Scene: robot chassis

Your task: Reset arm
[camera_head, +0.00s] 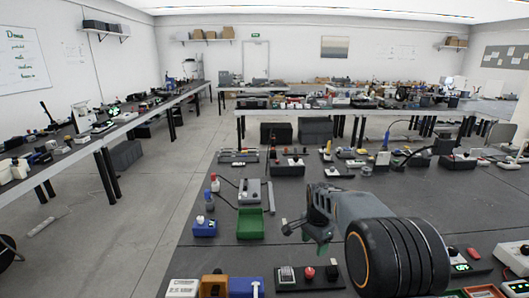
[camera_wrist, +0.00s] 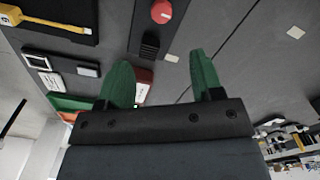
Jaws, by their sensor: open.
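My gripper (camera_head: 298,229) is over the dark workbench (camera_head: 340,205), right of the green tray, with the thick dark arm joint behind it at lower right. In the wrist view its two green fingers (camera_wrist: 162,88) stand well apart, with nothing held between them. A red round button (camera_wrist: 161,11) and a black ribbed part lie on the bench beyond the fingers. A white and red block (camera_wrist: 144,86) shows beside the left finger. The underside of the wrist hides the lower part of that view.
A green tray (camera_head: 250,224) and a blue box (camera_head: 204,228) sit left of my gripper. A small panel with a red button (camera_head: 309,272) is at the front edge. Several devices line the bench's far side. The floor aisle (camera_head: 150,200) on the left is clear.

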